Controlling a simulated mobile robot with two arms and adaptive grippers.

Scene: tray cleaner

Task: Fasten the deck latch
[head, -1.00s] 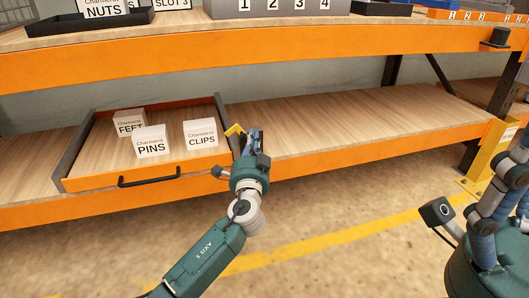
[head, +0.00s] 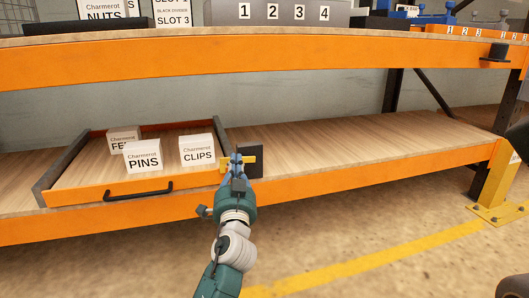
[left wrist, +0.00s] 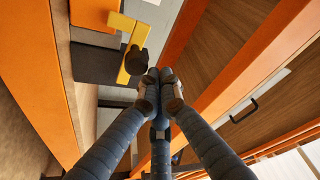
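The deck latch, a yellow bar (head: 251,159) on a dark plate (head: 256,169), sits at the right end of the drawer-like deck (head: 160,189) on the lower shelf. In the left wrist view the yellow bar (left wrist: 125,74) carries a dark round knob (left wrist: 136,60). My left gripper (head: 236,160) is in front of the latch. In the wrist view its fingertips (left wrist: 159,82) lie close together beside the knob; whether they touch it, I cannot tell. My right gripper is out of view.
White boxes marked PINS (head: 143,157) and CLIPS (head: 197,151), and a partly hidden third (head: 123,138), stand in the deck. A black handle (head: 138,193) is on its front. The lower shelf (head: 350,138) is bare to the right. An orange upper shelf edge (head: 260,60) runs above.

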